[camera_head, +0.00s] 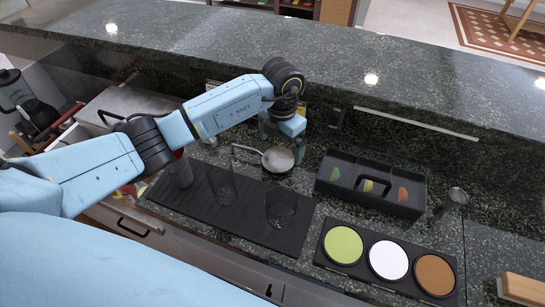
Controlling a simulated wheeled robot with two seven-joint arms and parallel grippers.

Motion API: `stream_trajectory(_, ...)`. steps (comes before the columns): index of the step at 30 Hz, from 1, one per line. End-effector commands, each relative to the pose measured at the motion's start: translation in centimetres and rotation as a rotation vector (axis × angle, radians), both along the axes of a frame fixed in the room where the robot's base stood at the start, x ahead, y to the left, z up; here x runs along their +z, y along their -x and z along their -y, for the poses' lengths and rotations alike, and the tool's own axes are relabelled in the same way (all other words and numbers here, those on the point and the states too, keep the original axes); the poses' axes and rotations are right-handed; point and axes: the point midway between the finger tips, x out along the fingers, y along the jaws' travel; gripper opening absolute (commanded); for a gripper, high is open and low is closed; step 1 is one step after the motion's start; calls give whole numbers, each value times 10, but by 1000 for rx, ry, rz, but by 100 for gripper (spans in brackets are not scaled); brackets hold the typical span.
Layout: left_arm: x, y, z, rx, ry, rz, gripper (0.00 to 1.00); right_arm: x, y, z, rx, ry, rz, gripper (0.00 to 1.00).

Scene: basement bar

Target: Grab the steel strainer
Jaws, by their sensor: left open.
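The steel strainer (278,159), a round shallow piece with a thin handle pointing left, rests on the dark counter near the back wall. My left arm reaches in from the left. My left gripper (283,139) points down right over the strainer's far side. It is open. Its fingertips are small and partly hidden, so I cannot tell whether they touch the strainer. My right gripper is not in view.
A black mat (230,221) with clear glasses lies in front. A black garnish tray (371,183) stands right of the strainer. Three coloured discs sit in a black holder (390,262) at front right. A small metal cup (457,196) stands further right. A raised stone ledge (400,75) runs behind.

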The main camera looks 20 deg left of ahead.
Motion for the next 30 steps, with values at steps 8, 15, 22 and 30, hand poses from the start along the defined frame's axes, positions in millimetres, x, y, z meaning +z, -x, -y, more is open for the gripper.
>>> stream_trajectory(8, -36, 0, -5, 1, 0, -4, 100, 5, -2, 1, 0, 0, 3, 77)
stream_trajectory(15, -53, 0, -5, 0, 0, -1, 100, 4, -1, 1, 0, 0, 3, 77)
stream_trajectory(22, -53, 0, -5, 0, 0, -1, 92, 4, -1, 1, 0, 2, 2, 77)
stream_trajectory(30, -52, -1, -5, 0, 0, 0, 58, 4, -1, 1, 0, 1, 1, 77)
